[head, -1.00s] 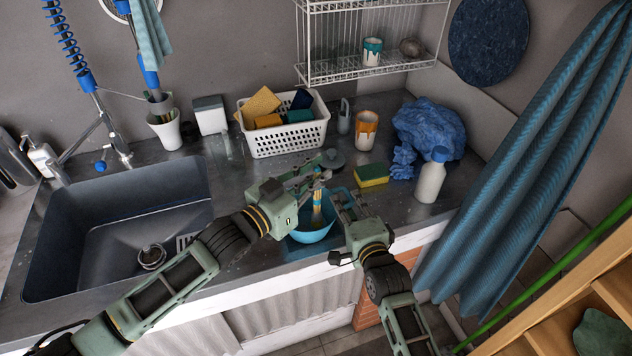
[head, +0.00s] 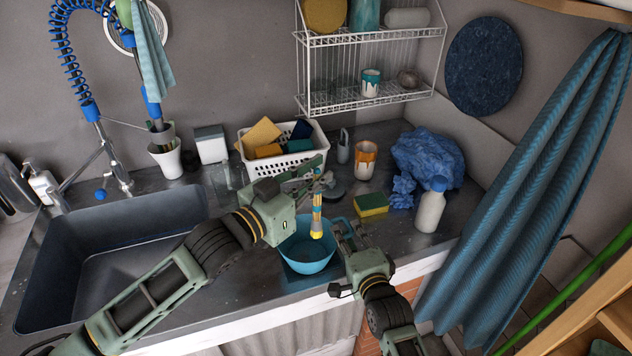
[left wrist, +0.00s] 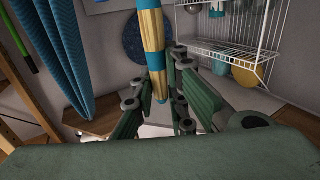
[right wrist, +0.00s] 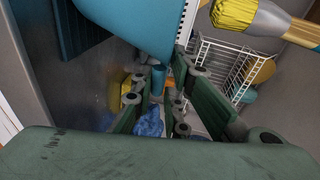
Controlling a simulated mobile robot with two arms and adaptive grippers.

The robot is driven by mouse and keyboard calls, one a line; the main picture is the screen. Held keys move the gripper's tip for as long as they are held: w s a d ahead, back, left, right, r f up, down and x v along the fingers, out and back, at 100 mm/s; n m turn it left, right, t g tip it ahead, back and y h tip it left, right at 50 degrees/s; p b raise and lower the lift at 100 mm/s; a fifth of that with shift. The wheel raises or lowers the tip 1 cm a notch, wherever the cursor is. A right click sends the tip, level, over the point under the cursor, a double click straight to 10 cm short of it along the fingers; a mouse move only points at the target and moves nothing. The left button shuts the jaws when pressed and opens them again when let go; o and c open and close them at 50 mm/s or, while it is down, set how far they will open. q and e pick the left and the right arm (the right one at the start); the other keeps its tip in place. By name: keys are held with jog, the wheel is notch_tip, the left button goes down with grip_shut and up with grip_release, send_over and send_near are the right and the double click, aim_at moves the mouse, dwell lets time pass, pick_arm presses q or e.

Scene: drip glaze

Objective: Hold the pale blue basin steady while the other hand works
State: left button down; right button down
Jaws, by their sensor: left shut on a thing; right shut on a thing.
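The pale blue basin (head: 306,262) stands on the counter near its front edge. My right gripper (head: 341,230) is shut on the basin's right rim. The basin's wall (right wrist: 135,25) fills the top of the right wrist view. My left gripper (head: 318,183) is shut on a brush (head: 317,212) with blue bands and yellow bristles. The brush hangs nearly upright over the basin, bristles down. It also runs between the fingers in the left wrist view (left wrist: 152,40). Its bristles show apart from the basin's wall in the right wrist view (right wrist: 232,14). The basin's inside is mostly hidden.
A white basket (head: 290,161) and an orange-dripped cup (head: 365,159) stand behind. The sink (head: 110,255) is at the left.

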pick_arm(q)
jog(key=a, duration=0.5)
jog(key=w+d+f, duration=0.2)
jog(key=d+f, duration=0.1)
jog(key=f, duration=0.5)
jog(key=shift+w+d+f, duration=0.2)
jog(key=shift+w+f, duration=0.05)
jog(key=shift+w, duration=0.1)
jog(key=shift+w+f, duration=0.2)
jog(key=shift+f, duration=0.1)
dwell(0.8)
jog(key=shift+f, duration=0.75)
dwell(0.8)
jog(key=shift+a, duration=0.15)
